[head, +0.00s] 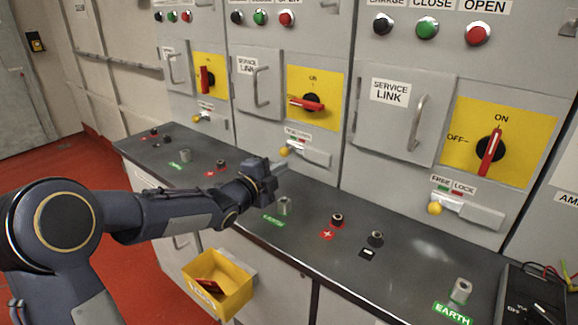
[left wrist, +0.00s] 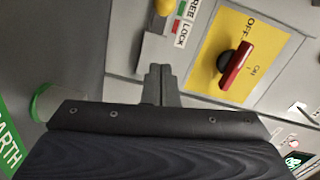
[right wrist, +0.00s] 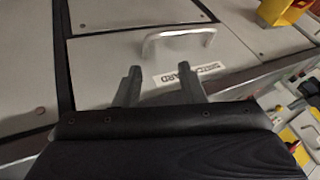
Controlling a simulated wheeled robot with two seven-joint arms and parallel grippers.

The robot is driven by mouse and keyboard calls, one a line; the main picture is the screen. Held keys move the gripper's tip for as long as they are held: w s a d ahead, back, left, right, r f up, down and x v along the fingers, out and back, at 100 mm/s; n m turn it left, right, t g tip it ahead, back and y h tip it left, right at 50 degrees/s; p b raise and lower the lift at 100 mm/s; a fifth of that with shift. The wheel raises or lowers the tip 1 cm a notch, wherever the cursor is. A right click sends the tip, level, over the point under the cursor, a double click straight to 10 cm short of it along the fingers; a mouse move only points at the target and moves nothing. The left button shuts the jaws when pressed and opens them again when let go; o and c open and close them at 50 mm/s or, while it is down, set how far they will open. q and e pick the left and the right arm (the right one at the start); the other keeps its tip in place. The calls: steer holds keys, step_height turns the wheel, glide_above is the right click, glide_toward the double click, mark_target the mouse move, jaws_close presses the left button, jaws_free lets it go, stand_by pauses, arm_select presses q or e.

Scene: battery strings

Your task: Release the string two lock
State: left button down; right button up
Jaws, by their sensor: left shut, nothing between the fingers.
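In the head view, the middle panel has a lock with a yellow knob (head: 285,151) at the left end of a pale metal bar (head: 313,156). A FREE/LOCK label (head: 298,135) sits above it. My left gripper (head: 276,172) is shut and empty, just below and in front of the knob. In the left wrist view, the shut fingers (left wrist: 160,82) point at the panel, with the yellow knob (left wrist: 163,6) at the top edge; contact cannot be told. My right gripper (right wrist: 160,84) is open and empty, before a cabinet front with a handle.
Above the lock is a red rotary handle (head: 307,103) on a yellow plate, lying nearly level. The dark bench (head: 330,266) carries several terminals, including an earth post (head: 285,206). A yellow bin (head: 223,290) hangs at the bench front. A black instrument (head: 530,300) stands at right.

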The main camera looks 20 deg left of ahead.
arm_select(q)
steer(key=v, duration=0.4)
steer(key=shift+d, duration=0.2)
steer(key=shift+r, duration=0.1)
steer(key=s+a+r+n+g+y+p, duration=0.35)
steer(key=s+n+p, duration=0.25)
steer(key=s+n, duration=0.45)
steer(key=s+d+f+n+g+p, duration=0.1)
steer(key=s+d+n+g, duration=0.1)
steer(key=s, duration=0.6)
steer(key=s+d+f+n+g+h+p, duration=0.1)
steer(key=s+d+n+g+p, duration=0.1)
steer(key=s+n, duration=0.3)
steer(key=s+d+f+n+g+h+p, duration=0.1)
steer(key=s+d+n+g+p, duration=0.1)
steer(key=s, duration=0.9)
steer(key=shift+s+d+n+g, duration=0.4)
steer(key=shift+d+n+g, duration=0.35)
steer(key=shift+d+n, duration=0.1)
